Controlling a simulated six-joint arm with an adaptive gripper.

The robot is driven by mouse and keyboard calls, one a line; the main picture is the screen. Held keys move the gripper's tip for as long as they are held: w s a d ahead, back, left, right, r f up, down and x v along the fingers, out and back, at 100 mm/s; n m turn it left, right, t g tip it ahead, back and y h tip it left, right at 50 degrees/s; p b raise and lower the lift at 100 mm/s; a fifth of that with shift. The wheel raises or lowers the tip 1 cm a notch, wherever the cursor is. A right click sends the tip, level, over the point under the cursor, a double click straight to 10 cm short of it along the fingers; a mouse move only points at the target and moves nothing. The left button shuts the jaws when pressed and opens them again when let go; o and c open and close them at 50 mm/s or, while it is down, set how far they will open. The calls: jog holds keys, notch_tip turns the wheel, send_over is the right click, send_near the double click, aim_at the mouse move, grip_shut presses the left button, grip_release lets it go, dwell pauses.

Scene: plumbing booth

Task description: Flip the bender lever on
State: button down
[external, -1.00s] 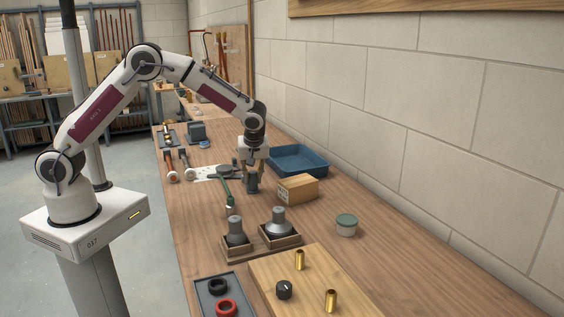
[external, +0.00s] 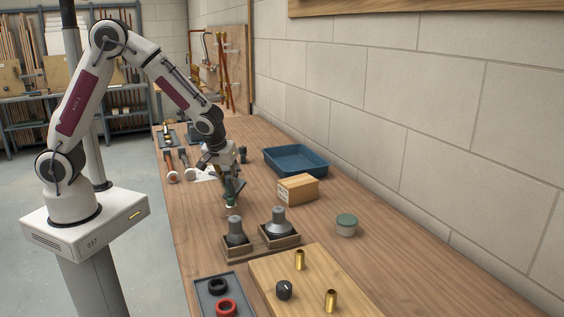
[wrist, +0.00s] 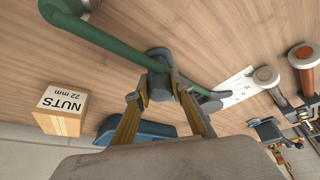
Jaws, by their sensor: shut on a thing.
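The green bender lever (external: 231,191) stands out over the middle of the bench, partly hidden by my gripper in the external view. In the wrist view the green lever (wrist: 110,42) runs from the upper left down to the right, past a dark grey rounded part (wrist: 158,56) at my fingertips. My gripper (external: 232,183) is tilted and low over the bench; its fingers are closed in at the lever. In the wrist view my gripper (wrist: 168,84) meets the lever at that grey part. The exact contact is partly hidden.
A cardboard nuts box (external: 298,188) and a blue tray (external: 296,160) stand to the right. Grey fittings in wooden holders (external: 279,224) are close in front. Pipe tools (external: 184,164) and a white paper (wrist: 238,86) lie behind.

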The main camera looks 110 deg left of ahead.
jog(key=s+d+m, duration=0.1)
jog(key=s, duration=0.1)
jog(key=s+d+m+t, duration=0.1)
jog(key=s, duration=0.1)
jog(key=s+m, duration=0.1)
jog(key=s, duration=0.1)
jog(key=shift+d+m+t, duration=0.3)
jog(key=shift+d+m, duration=0.1)
jog(key=s, duration=1)
jog(key=shift+s+a, duration=0.1)
jog(key=shift+s, duration=0.05)
jog(key=shift+s+a, duration=0.25)
jog(key=shift+s, duration=0.5)
jog(key=shift+s+a, duration=0.25)
jog(key=shift+s, duration=0.45)
jog(key=c, duration=1.8)
grip_release()
jog(key=shift+s, duration=0.1)
jog(key=shift+o, duration=0.2)
jog(key=shift+r, duration=0.35)
